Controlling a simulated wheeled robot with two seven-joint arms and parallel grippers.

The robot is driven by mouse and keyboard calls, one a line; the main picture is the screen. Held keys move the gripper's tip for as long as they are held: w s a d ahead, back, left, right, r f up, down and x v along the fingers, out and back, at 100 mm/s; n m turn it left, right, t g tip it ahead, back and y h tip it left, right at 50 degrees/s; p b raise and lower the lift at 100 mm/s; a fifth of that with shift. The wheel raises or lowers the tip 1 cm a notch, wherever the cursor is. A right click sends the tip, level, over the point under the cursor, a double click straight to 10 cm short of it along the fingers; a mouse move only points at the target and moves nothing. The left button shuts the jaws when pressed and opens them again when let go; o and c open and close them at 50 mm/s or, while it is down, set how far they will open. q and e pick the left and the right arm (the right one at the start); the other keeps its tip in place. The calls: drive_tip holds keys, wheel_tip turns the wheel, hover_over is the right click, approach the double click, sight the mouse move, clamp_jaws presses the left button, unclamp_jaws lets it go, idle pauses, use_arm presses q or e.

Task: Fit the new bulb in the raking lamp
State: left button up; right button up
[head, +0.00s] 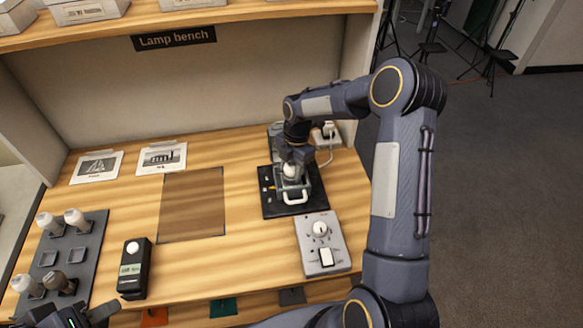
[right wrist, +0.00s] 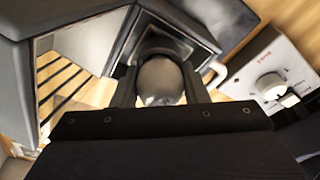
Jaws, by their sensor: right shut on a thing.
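The raking lamp (head: 297,197) stands on a black base at the right of the bench, its opening partly hidden by my right arm. My right gripper (head: 292,168) is over the lamp, shut on a pale rounded bulb (right wrist: 162,82). In the right wrist view the bulb sits between the two fingers, in front of the grey lamp housing (right wrist: 200,45); I cannot tell whether it is seated. My left gripper (head: 78,314) is at the lower left edge, partly cut off.
A grey control box (head: 310,262) with a dial and a white switch sits in front of the lamp. A black device (head: 136,285) with a white dome stands beside the tray. A flat brown mat (head: 193,205) and clear wood lie mid-bench. Two printed cards (head: 161,158) lie behind.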

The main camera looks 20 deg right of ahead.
drive_tip(key=o, duration=0.7)
drive_tip(key=shift+w+d+r+p, duration=0.1)
drive_tip(key=shift+d+r+p, duration=0.1)
drive_tip(key=shift+r+p, duration=0.95)
drive_tip(key=shift+w+d+r+p, duration=0.15)
drive_tip(key=shift+r+p, duration=0.5)
drive_tip(key=shift+r, duration=0.95)
drive_tip(key=shift+s+d+r+p, duration=0.1)
drive_tip(key=shift+d+r+p, duration=0.15)
drive_tip(key=shift+r+p, duration=0.9)
drive_tip(key=shift+w+d+r+p, duration=0.1)
drive_tip(key=shift+r+p, duration=0.1)
drive_tip(key=shift+r, duration=0.6)
drive_tip(key=shift+w+d+r+p, duration=0.1)
drive_tip(key=shift+r+p, duration=0.1)
drive_tip(key=shift+r, duration=0.55)
